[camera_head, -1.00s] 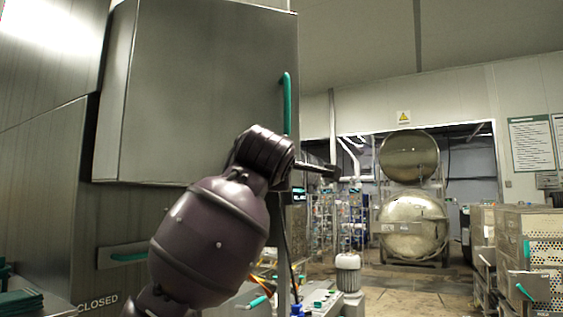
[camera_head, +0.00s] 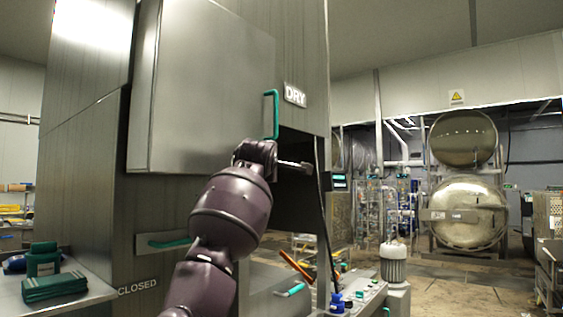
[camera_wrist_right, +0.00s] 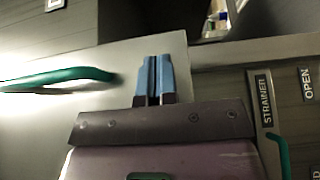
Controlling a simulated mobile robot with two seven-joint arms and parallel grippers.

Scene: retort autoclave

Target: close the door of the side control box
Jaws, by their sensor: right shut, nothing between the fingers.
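The side control box door (camera_head: 200,95) is a large plain grey metal panel in the head view, with a green upright handle (camera_head: 271,115) at its right edge. It stands out in front of the cabinet face; how wide its gap is I cannot tell. My right gripper (camera_head: 307,167) is shut and empty, just below and right of the handle. In the right wrist view its blue fingertips (camera_wrist_right: 154,72) are together in front of a pale metal panel (camera_wrist_right: 110,75), with a green handle (camera_wrist_right: 58,79) to their left. Contact with the panel is unclear. My left gripper is out of view.
A grey cabinet face with a DRY label (camera_head: 295,95) is right of the door. A side table with green cloths (camera_head: 55,287) is at left.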

